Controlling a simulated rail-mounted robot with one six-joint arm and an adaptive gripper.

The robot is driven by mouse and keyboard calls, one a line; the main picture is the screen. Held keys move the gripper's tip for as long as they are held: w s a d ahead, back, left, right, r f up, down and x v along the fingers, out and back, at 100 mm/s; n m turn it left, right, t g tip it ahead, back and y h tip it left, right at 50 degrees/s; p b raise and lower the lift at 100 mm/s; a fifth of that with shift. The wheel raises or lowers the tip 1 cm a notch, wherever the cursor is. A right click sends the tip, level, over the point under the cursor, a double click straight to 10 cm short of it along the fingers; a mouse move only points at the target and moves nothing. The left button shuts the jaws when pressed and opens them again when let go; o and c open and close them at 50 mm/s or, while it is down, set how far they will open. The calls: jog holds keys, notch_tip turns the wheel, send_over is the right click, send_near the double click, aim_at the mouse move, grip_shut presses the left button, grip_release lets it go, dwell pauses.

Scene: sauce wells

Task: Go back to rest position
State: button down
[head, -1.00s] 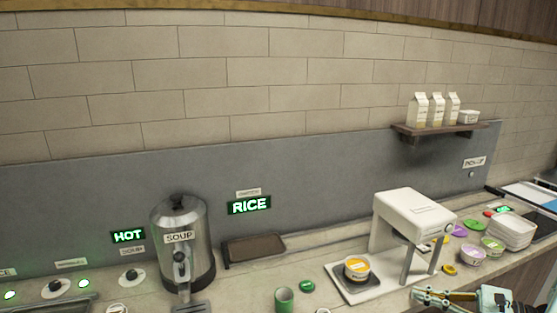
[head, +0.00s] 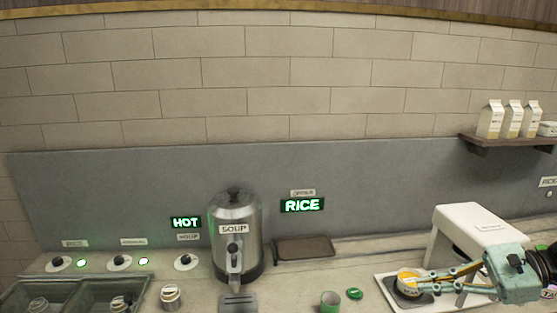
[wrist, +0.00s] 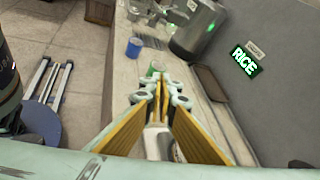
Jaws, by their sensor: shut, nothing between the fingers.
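My gripper (head: 424,283) is at the lower right of the head view, with its fingers pointing left. It is shut and empty. In the picture it overlaps the white bowl with an orange top (head: 408,276), which sits at the white machine (head: 470,234); I cannot tell the gap between them. In the wrist view my gripper (wrist: 161,88) shows its two yellow-lined fingers meeting at the tips, above the counter. A green cup (wrist: 154,70) shows just beyond the tips.
A steel soup urn (head: 236,240) stands mid-counter, with a brown tray (head: 306,249) to its right. The green cup (head: 330,303) and a green lid (head: 354,294) are at the front. Metal wells (head: 60,300) are at left. A shelf (head: 505,143) holds cartons.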

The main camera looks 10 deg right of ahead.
jog(key=s+a+r+n+g+h, duration=0.35)
jog(key=a+r+n, duration=0.3)
jog(key=a, duration=0.65)
jog(key=s+a+r+n+g+h, duration=0.2)
jog(key=s+a+r+n+g, duration=0.25)
jog(key=a+r, duration=0.6)
jog(key=s+a+r+n+t+h, duration=0.2)
jog(key=s+a+n+h, duration=0.1)
jog(key=s, duration=0.3)
jog(key=s+a+r+n+t+h+b, duration=0.1)
jog(key=s+a+r+n+t+h, duration=0.1)
jog(key=s+n, duration=0.4)
jog(key=shift+a+r+t+h, duration=0.25)
jog(key=shift+a+t+h, duration=0.15)
jog(key=shift+t+h, duration=0.35)
jog(key=shift+d, duration=0.1)
dwell(0.4)
